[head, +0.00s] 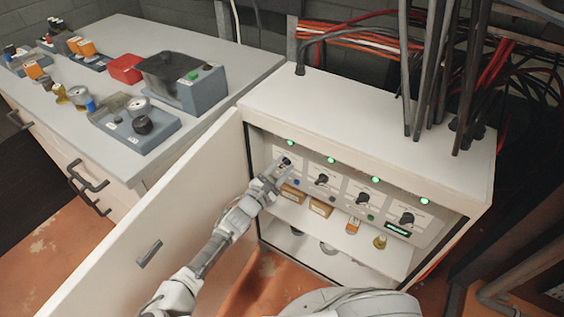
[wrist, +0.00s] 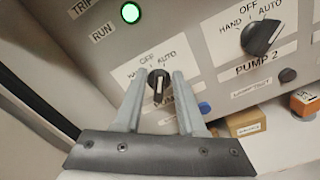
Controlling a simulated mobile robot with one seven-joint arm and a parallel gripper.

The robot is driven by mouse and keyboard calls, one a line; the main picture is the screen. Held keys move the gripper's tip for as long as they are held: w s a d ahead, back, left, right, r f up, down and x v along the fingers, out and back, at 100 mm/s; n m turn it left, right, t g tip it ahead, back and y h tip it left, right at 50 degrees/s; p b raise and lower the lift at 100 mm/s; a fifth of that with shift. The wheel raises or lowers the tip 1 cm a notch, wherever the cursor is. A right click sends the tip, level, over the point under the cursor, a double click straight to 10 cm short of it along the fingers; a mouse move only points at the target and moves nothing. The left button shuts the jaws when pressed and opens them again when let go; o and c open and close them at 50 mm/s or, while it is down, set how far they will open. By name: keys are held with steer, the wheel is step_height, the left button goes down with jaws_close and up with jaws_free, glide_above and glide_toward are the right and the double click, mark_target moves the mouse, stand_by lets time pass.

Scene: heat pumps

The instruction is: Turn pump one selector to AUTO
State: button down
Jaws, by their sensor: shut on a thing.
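The pump one selector (wrist: 158,87) is a black knob with a white line, on a white plate marked HAND, OFF and AUTO. In the wrist view its line stands nearly upright in the picture; I cannot tell for sure which end points to a mark. My gripper (wrist: 159,80) has one finger on each side of the knob and is shut on it. In the head view my gripper (head: 279,171) reaches into the open cabinet at the leftmost selector (head: 286,160), which it partly covers. The lower part of the pump one label is hidden by the fingers.
The pump 2 selector (wrist: 262,38) is close on the right. A green RUN lamp (wrist: 130,12) is lit above pump one. The open cabinet door (head: 160,235) stands left of my arm. Boxes (head: 320,207) lie on the shelf below. A workbench (head: 215,45) stands at the left.

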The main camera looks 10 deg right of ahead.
steer(key=shift+s+f+m, duration=0.1)
steer(key=shift+m, duration=1)
steer(key=shift+p, duration=0.3)
steer(key=c, duration=0.9)
jaws_free()
steer(key=shift+o, duration=0.2)
steer(key=p+v, duration=0.2)
steer(key=v, duration=1.5)
steer(key=shift+s+p, duration=0.2)
steer(key=shift+p, duration=0.2)
steer(key=shift+a, duration=0.1)
